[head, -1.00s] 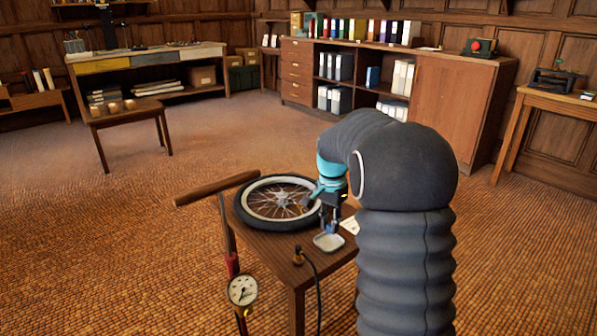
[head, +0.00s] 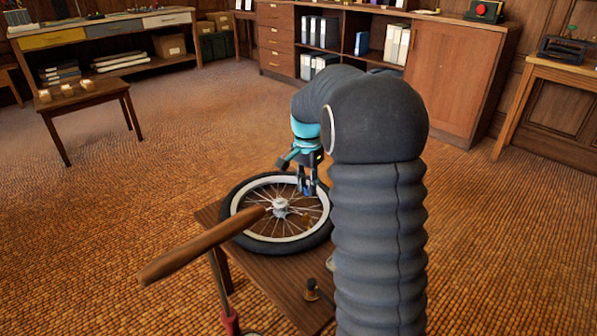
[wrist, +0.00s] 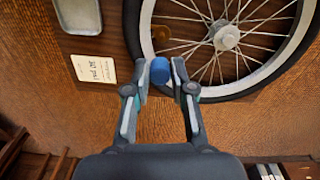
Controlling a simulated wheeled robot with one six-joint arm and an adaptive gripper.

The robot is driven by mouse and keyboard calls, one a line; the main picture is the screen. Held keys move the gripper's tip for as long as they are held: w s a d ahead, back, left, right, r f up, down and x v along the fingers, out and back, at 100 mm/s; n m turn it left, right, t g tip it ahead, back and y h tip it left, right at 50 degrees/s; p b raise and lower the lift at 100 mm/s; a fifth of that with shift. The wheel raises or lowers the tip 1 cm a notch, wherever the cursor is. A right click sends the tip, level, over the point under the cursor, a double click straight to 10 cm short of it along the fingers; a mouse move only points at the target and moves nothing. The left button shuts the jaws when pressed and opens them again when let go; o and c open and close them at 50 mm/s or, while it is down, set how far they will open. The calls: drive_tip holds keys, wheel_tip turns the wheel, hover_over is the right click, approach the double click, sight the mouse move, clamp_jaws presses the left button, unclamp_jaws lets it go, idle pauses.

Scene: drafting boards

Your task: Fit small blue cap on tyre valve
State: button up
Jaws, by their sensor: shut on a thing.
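My gripper (head: 306,188) is shut on the small blue cap (wrist: 160,71), which sits between the fingertips in the wrist view. In the head view the gripper hangs over the right side of the wheel. The wheel has a black tyre (head: 229,214), a pale rim and thin spokes, and lies flat on a small wooden table (head: 262,272). In the wrist view the cap appears in front of the pale rim (wrist: 147,40); its height above the wheel is hard to judge. I cannot make out the tyre valve in either view.
A pump with a wooden handle (head: 205,247) stands at the table's near left. A brass hose end (head: 311,289) is near the front edge. A metal tray (wrist: 78,14) and a printed card (wrist: 88,69) lie beside the wheel. Open floor surrounds the table.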

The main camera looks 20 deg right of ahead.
drive_tip(key=shift+w+f, duration=0.15)
drive_tip(key=shift+f+b, duration=0.45)
drive_tip(key=shift+f, duration=0.45)
wheel_tip(320, 180, down, 4)
drive_tip(key=b, duration=0.3)
drive_tip(key=shift+f, duration=0.2)
drive_tip(key=shift+a, duration=0.1)
drive_tip(key=shift+f+b, duration=0.7)
drive_tip(key=shift+f, duration=0.65)
drive_tip(key=o, duration=0.8)
drive_tip(key=shift+r, duration=0.1)
